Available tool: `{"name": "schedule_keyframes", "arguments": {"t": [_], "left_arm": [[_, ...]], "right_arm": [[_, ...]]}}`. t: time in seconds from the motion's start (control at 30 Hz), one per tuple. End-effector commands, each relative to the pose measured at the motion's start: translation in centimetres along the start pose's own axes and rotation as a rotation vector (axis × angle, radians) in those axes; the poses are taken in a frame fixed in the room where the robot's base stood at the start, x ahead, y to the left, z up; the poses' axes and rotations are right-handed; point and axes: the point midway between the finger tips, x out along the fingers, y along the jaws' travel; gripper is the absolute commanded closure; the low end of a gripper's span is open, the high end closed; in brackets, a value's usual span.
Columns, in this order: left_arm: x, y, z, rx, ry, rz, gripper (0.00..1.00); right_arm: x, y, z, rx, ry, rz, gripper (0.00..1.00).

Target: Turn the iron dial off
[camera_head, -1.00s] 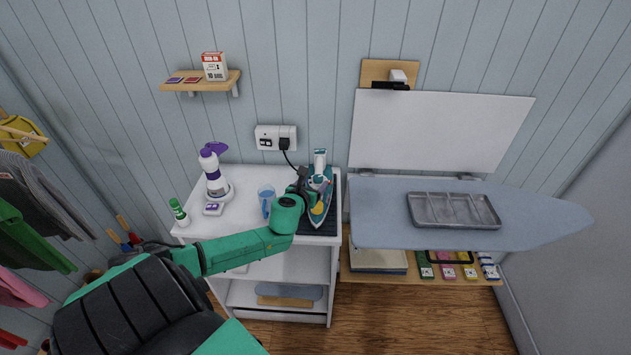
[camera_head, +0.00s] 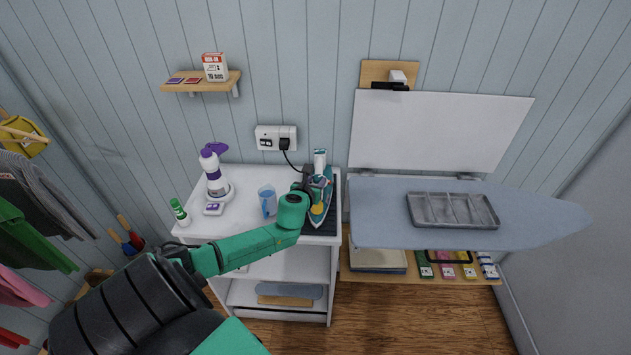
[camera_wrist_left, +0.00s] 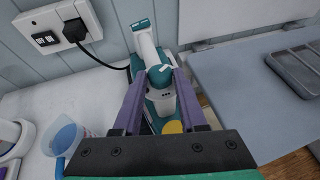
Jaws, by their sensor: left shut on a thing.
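The iron (camera_head: 321,200) is teal and white and stands at the right end of the white cabinet top, on a dark ribbed rest (camera_head: 329,226). In the left wrist view the iron (camera_wrist_left: 146,40) lies between and beyond my fingers. Its teal dial (camera_wrist_left: 160,76), with a white pointer mark, sits between the two purple fingertips. My left gripper (camera_wrist_left: 160,80) is shut on the dial; the exact contact is partly hidden. In the head view my left gripper (camera_head: 313,184) is at the iron's left side. My right gripper is not in view.
A blue measuring cup (camera_head: 267,202) stands left of the iron. A wall socket (camera_head: 276,138) holds a black plug with a cord. The ironing board (camera_head: 380,212) with a grey tray (camera_head: 453,223) is to the right. A white and purple appliance (camera_head: 215,178) stands at the left.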

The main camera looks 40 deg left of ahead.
Motion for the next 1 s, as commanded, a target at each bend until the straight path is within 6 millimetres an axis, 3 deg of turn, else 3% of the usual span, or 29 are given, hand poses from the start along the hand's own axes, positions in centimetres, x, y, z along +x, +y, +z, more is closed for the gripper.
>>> {"name": "schedule_keyframes", "arguments": {"t": [0.27,0.63,1.0], "left_arm": [[0.0,-0.5,0.1,-0.054,0.000,0.119,1.00],[0.3,-1.4,0.0,-0.180,0.000,0.421,1.00],[1.0,-2.1,-0.2,-0.306,-0.001,0.729,1.00]], "right_arm": [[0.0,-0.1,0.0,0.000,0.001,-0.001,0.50],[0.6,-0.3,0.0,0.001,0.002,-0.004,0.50],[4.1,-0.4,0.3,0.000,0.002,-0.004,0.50]]}}
